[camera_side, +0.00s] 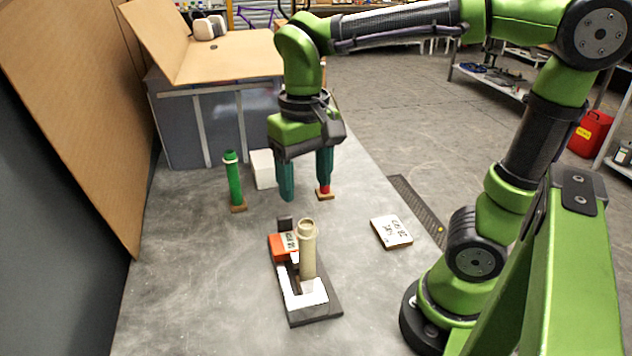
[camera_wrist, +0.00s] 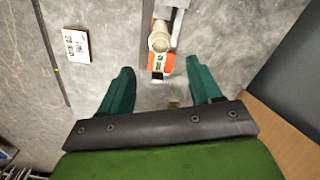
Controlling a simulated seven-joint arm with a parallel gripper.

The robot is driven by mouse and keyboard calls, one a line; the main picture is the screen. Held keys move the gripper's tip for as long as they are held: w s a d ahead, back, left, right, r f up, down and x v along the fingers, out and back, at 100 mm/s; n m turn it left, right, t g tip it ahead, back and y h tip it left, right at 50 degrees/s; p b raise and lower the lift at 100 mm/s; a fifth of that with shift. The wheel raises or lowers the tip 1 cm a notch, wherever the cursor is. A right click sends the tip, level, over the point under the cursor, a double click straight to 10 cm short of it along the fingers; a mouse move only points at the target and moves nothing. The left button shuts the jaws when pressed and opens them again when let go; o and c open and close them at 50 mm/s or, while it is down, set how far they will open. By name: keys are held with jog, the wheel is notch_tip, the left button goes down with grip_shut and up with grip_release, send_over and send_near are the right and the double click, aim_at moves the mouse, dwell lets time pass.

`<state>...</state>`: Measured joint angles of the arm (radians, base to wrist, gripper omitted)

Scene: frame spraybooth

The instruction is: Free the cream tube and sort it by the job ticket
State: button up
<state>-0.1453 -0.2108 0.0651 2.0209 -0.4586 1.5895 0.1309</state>
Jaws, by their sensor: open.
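The cream tube (camera_side: 307,252) stands upright in a dark fixture (camera_side: 316,319) with a white block at its front and an orange part (camera_side: 279,248) with a small label beside the tube. The tube also shows from above in the wrist view (camera_wrist: 159,38). My gripper (camera_side: 305,186) is open and empty, above and behind the fixture; its fingers also show in the wrist view (camera_wrist: 160,78), apart from the tube. The job ticket (camera_side: 391,232) lies on the table to the right; its handwriting is too small to read surely.
A green tube (camera_side: 234,180) stands on a wooden base at the back left. A red piece (camera_side: 325,188) on another wooden base is mostly hidden by my right finger. A white block (camera_side: 263,169) sits between them. Cardboard panels (camera_side: 80,90) border the left; the front left table is clear.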

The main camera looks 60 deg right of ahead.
aim_at(306, 220)
notch_tip(306, 220, down, 12)
jog(key=shift+f, duration=0.25)
dwell(0.3)
jog(key=c, duration=1)
jog(key=o, duration=0.5)
jog(key=shift+c, duration=0.2)
jog(key=c, duration=0.4)
jog(key=shift+w+d+r, duration=0.2)
jog(key=shift+w+d, duration=0.05)
jog(key=shift+w, duration=0.05)
jog(key=shift+d, duration=0.1)
